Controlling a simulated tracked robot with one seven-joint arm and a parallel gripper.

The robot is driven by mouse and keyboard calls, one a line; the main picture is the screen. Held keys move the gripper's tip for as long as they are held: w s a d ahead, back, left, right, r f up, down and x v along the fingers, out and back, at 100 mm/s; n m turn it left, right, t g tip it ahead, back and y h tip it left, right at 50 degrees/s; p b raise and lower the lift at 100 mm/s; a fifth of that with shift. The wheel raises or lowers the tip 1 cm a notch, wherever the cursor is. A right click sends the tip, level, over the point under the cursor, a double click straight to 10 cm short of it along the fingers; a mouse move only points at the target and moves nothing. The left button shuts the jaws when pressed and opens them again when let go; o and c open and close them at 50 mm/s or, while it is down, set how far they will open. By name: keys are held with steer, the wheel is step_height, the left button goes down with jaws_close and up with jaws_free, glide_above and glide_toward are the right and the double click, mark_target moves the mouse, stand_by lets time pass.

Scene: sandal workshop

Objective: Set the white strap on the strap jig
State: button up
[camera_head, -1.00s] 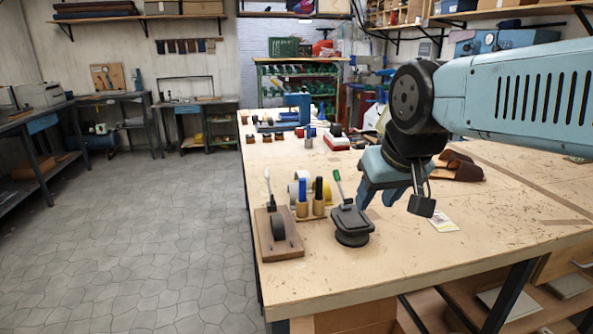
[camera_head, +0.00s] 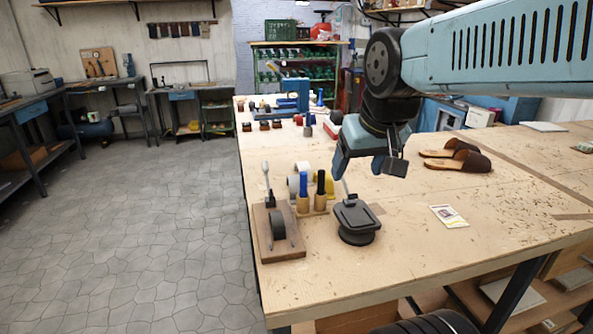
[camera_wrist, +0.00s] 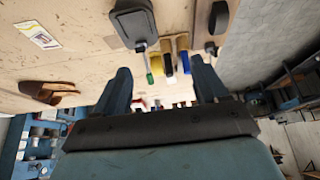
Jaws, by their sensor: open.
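My gripper (camera_head: 366,170) is open and empty, above the workbench just behind a black round-based tool (camera_head: 357,222) with a green handle. In the wrist view the two blue fingers of my gripper (camera_wrist: 162,85) stand apart, with the green handle of the black tool (camera_wrist: 135,24) showing between them. I cannot make out a white strap for certain; a pale ring (camera_head: 302,168) shows behind the upright handled tools. I cannot tell which thing is the strap jig; a wooden board with a dark wheel and a lever (camera_head: 267,248) stands at the bench's left edge.
A wooden stand holds blue- and black-handled tools (camera_head: 312,195) beside the black tool. Brown sandals (camera_head: 458,160) and a small card (camera_head: 449,216) lie to the right on the workbench (camera_head: 400,260). Several small items stand farther back. The bench's front middle is clear.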

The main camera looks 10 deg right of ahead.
steer(key=w, duration=1.5)
steer(key=g, duration=0.1)
glide_toward(305, 167)
steer(key=x, duration=0.9)
steer(key=shift+a, duration=0.1)
steer(key=shift+c, duration=0.3)
steer(key=shift+r, duration=0.1)
steer(key=c, duration=1.1)
